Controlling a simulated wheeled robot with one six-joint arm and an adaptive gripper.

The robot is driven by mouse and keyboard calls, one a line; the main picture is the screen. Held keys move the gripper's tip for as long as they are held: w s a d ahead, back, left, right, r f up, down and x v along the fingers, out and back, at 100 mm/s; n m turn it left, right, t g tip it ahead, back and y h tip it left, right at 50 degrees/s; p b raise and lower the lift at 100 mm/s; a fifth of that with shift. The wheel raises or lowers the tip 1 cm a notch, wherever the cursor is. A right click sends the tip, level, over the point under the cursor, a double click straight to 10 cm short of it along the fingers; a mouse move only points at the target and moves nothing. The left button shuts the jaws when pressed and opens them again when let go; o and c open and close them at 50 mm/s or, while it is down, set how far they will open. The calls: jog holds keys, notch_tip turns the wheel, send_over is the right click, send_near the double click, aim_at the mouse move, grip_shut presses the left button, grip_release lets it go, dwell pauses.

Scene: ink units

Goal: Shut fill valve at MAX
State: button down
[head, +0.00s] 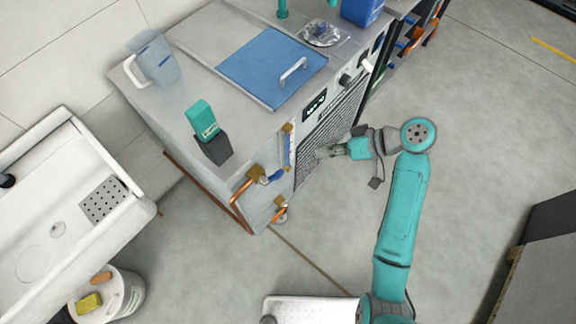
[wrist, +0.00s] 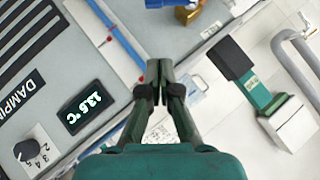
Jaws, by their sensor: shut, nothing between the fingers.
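The grey ink unit (head: 215,100) stands at upper centre in the head view. On its near corner is a valve with brass body and blue handle (head: 268,178), joined to a copper pipe. A brass body (wrist: 186,14) and blue handle (wrist: 160,3) show at the top edge of the wrist view. Beside the valve is a sight tube with blue liquid (head: 287,148), also seen in the wrist view (wrist: 122,42). No level mark is readable. My gripper (head: 322,153) is shut and empty in front of the grille, apart from the valve; its fingertips (wrist: 159,68) show in the wrist view.
A lower brass fitting (head: 280,204) sits below the valve. The front has a temperature display (wrist: 83,107) and a dial (wrist: 30,150). The floor (head: 480,110) right of my arm is clear.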

jog(key=shift+a+f, duration=0.1)
send_near(273, 177)
jog(key=w+a+f, duration=0.4)
jog(key=f, duration=0.1)
jog(key=shift+s+a+f, duration=0.2)
jog(key=shift+a, duration=0.15)
jog(key=shift+a+f, duration=0.1)
dwell(0.4)
